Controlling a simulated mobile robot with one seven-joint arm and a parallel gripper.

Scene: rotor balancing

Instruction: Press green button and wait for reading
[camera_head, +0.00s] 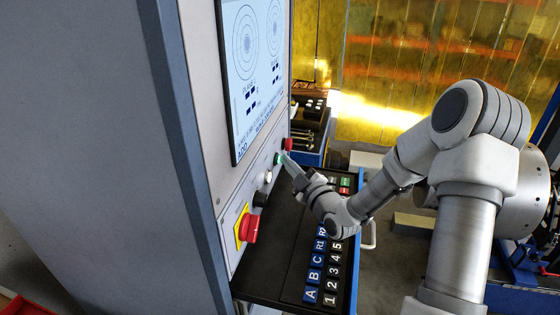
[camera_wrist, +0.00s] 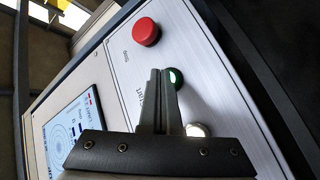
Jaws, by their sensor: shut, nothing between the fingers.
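The green button (camera_wrist: 176,76) is on the grey control panel (camera_wrist: 215,85), beside the word Start, in the wrist view. My gripper (camera_wrist: 161,73) is shut and empty, with its fingertips right at the green button and partly covering it. I cannot tell whether the fingertips touch it or press it in. In the head view the green button (camera_head: 279,158) shows at the tip of my gripper (camera_head: 285,158). The screen (camera_head: 253,70) shows two circular plots with small dark fields and text below; its figures are too small to read.
A red Stop button (camera_wrist: 146,31) is close by on the panel, with a white button (camera_wrist: 197,130) on the other side. A red rotary switch (camera_head: 249,228) on a yellow plate is lower down. A black keypad shelf (camera_head: 270,272) with lettered and numbered keys juts out below my arm.

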